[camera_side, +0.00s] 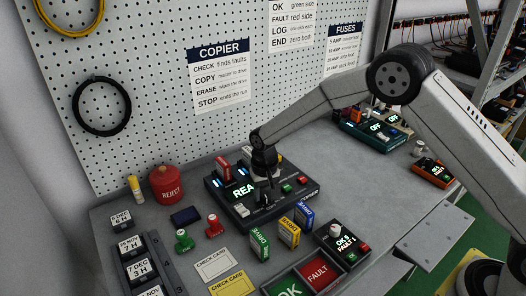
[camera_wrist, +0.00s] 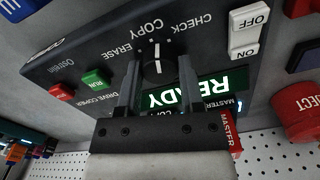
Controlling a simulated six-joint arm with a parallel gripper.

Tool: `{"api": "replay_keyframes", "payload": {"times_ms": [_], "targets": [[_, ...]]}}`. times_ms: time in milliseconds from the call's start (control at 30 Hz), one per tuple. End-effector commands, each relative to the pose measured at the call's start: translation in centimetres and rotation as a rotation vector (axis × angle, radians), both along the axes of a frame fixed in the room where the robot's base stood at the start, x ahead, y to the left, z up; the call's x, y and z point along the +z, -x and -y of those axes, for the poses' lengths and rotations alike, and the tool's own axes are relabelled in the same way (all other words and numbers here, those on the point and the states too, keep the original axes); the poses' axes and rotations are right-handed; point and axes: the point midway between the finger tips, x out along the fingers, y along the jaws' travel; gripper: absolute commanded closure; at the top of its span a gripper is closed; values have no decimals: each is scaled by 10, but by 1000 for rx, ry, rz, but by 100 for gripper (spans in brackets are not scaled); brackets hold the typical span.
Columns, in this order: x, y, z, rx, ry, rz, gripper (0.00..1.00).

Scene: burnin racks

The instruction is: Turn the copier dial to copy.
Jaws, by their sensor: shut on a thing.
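The copier (camera_side: 230,204) is a dark box on the bench, with its display (camera_wrist: 190,90) lit and reading READY. In the wrist view, which is upside down, its round black dial (camera_wrist: 158,66) sits between my two fingers. The dial's white line points up, close to the COPY label (camera_wrist: 142,28); I cannot tell whether it lines up exactly. CHECK (camera_wrist: 190,25) and ERASE (camera_wrist: 118,50) are printed on either side. My gripper (camera_wrist: 158,85) is shut on the dial. In the side view my gripper (camera_side: 264,190) stands over the copier and hides the dial.
The copier also has an ON/OFF switch (camera_wrist: 248,32), a green RUN button (camera_wrist: 95,79) and a red button (camera_wrist: 62,91). A red drive (camera_side: 223,168) stands upright in it. A red REJECT bin (camera_side: 168,185) is to the left. Green DRIVE (camera_side: 260,243) and yellow drives stand in front.

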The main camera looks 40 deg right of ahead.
Motion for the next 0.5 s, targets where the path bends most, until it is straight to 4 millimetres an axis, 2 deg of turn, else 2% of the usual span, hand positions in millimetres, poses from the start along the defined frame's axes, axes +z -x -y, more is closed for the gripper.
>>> {"api": "replay_keyframes", "payload": {"times_ms": [200, 500], "targets": [[0, 0, 0, 150, 0, 0, 100], [0, 0, 0, 250, 0, -1, 100]]}}
